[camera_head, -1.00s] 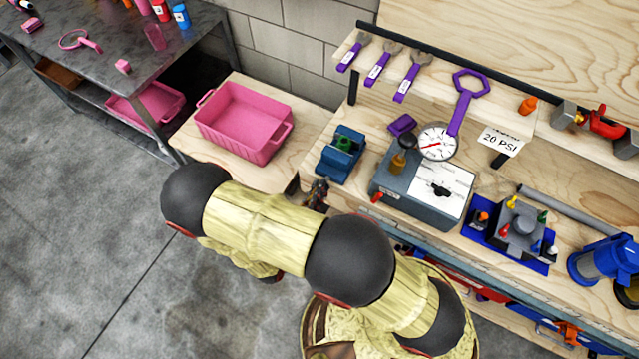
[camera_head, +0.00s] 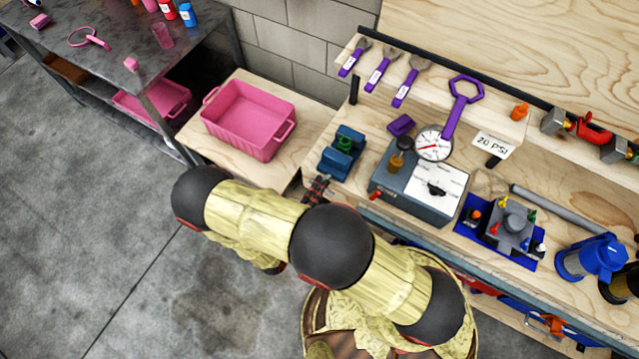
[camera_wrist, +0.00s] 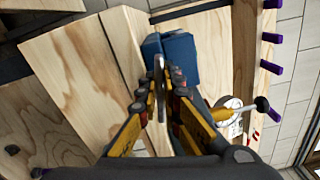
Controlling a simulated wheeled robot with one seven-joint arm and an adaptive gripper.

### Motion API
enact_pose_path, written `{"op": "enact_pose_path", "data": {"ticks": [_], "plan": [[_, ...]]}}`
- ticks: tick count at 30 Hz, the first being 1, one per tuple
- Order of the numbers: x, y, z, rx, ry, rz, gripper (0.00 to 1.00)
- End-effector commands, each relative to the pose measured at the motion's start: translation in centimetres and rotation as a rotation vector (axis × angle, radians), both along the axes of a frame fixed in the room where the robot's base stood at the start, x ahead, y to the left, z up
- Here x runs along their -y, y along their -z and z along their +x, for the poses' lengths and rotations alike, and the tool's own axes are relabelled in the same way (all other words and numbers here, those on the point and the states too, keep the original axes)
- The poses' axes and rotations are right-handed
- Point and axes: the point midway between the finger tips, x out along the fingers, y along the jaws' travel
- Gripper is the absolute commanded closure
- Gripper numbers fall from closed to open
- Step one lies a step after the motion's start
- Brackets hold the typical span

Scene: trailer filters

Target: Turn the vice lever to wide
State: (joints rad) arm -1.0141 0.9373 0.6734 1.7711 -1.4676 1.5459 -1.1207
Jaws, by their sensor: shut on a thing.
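The blue vice (camera_head: 334,163) sits at the left front of the workbench, with a small green piece (camera_head: 344,143) between its jaws. Its blue body (camera_wrist: 180,55) also shows in the wrist view, beyond my fingers. My gripper (camera_head: 318,186) is at the front of the vice, small and partly hidden by my arm. In the wrist view my gripper (camera_wrist: 160,95) is shut on the thin grey vice lever (camera_wrist: 159,75), which stands between the fingertips. The lever's far end and its joint with the vice are hard to make out.
A grey gauge box (camera_head: 420,185) stands right of the vice, with a purple block (camera_head: 401,125) behind it. A pink bin (camera_head: 248,120) is on the lower wooden table at left. Purple-handled wrenches (camera_head: 378,75) hang behind. Bare wood lies left of the vice.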

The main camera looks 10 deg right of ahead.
Motion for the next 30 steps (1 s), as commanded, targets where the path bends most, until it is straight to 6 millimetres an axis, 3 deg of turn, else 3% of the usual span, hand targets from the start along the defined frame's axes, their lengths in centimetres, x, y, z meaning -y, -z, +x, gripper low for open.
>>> {"op": "enact_pose_path", "data": {"ticks": [12,29,30], "plan": [[-0.16,0.18,0.09,-0.121,-0.002,-0.153,1.00],[-0.15,0.28,0.08,-0.140,-0.003,-0.177,1.00],[-0.15,0.28,0.08,-0.141,-0.003,-0.177,0.92]]}}
